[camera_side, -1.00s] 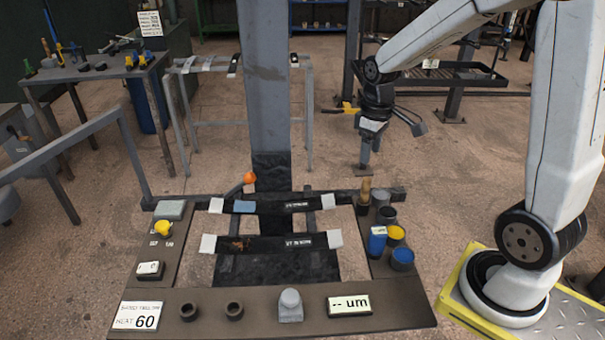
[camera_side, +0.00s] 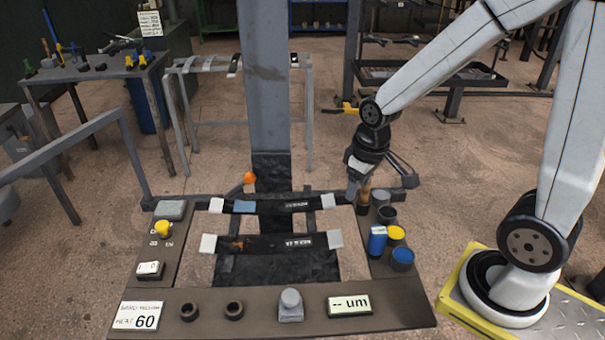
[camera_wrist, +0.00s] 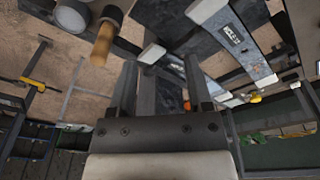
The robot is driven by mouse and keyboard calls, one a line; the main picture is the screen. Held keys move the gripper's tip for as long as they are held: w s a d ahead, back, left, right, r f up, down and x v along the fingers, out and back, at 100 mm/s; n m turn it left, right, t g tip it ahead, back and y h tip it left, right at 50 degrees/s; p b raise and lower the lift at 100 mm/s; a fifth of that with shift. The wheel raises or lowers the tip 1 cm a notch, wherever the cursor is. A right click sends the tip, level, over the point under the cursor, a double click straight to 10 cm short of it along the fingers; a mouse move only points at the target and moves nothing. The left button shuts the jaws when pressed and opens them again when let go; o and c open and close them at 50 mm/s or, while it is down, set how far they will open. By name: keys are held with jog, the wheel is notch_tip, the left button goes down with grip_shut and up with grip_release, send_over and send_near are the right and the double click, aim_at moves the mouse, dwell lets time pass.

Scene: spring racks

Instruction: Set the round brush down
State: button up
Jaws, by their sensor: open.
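The likely round brush is a piece with a tan wooden handle (camera_side: 365,194), standing among the cans at the right back of the bench frame. Its handle also shows at upper left in the wrist view (camera_wrist: 103,46); its bristles cannot be made out. My gripper (camera_side: 353,192) is low, close to the handle's left in the side view. In the wrist view my gripper (camera_wrist: 160,72) has its fingers apart with nothing held between them. The handle is outside the fingers, to their left.
A grey can (camera_side: 381,198), a dark can (camera_side: 387,215), a blue-and-white container (camera_side: 377,240), a yellow-topped can (camera_side: 396,234) and a blue-topped can (camera_side: 402,258) crowd the right side. Two dark strips (camera_side: 270,243) (camera_side: 272,205) span the frame. A grey column (camera_side: 265,90) rises behind.

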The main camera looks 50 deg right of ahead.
jog(key=shift+t, duration=0.5)
jog(key=s+a, duration=0.1)
jog(key=s+a+f, duration=0.1)
jog(key=a, duration=0.2)
jog(key=shift+s+f, duration=0.4)
